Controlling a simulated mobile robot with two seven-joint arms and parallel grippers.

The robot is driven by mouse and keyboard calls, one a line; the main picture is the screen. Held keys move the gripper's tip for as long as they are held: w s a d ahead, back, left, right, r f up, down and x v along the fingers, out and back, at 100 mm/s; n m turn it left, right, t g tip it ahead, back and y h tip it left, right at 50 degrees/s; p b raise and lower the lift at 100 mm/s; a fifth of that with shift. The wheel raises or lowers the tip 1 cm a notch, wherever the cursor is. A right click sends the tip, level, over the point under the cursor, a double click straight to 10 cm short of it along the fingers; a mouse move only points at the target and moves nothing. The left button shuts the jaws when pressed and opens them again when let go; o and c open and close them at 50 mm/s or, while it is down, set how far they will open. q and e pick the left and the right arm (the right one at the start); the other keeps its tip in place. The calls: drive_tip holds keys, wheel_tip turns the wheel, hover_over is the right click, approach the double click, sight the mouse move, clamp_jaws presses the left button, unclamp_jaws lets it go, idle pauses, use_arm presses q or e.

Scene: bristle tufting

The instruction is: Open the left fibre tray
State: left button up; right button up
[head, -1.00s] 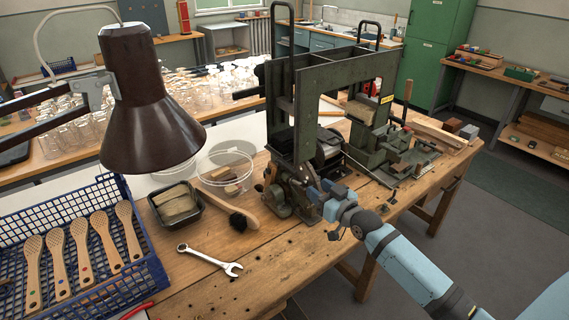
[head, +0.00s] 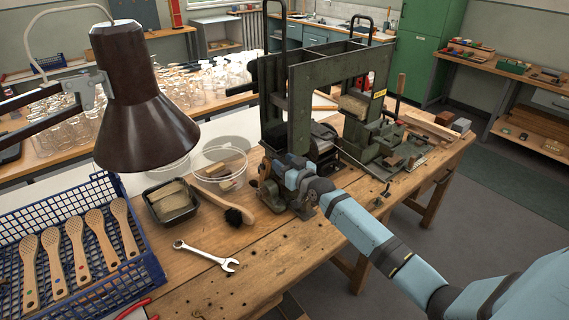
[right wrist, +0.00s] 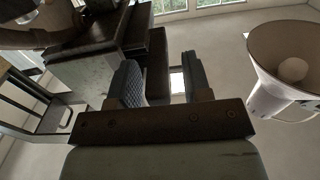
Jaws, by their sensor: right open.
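The green tufting machine (head: 300,100) stands on the wooden bench. A dark box (head: 322,138) sits low inside its frame; I cannot tell for sure whether this is the left fibre tray. My right gripper (head: 283,166) is at the machine's front left, its fingertips partly lost against dark parts. In the right wrist view my right gripper (right wrist: 163,82) has its two fingers apart. A dark upright part (right wrist: 157,60) shows between or just beyond them; I cannot tell whether they touch it. My left gripper is not in view.
A brown lamp (head: 146,110) hangs at the left, its shade also in the right wrist view (right wrist: 287,65). A blue crate (head: 150,265) holds brush bodies. A black tray (head: 171,206), a brush (head: 237,215) and a wrench (head: 205,254) lie on the bench. The front bench middle is clear.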

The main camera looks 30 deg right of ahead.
clamp_jaws()
drive_tip(key=s+a+p, duration=0.1)
drive_tip(key=a+p, duration=0.5)
drive_tip(key=a, duration=0.8)
drive_tip(key=shift+a, duration=0.15)
drive_tip(key=shift+c, duration=0.9)
unclamp_jaws()
drive_tip(key=shift+s, duration=0.1)
drive_tip(key=shift+o, duration=0.9)
drive_tip(key=shift+a, duration=0.15)
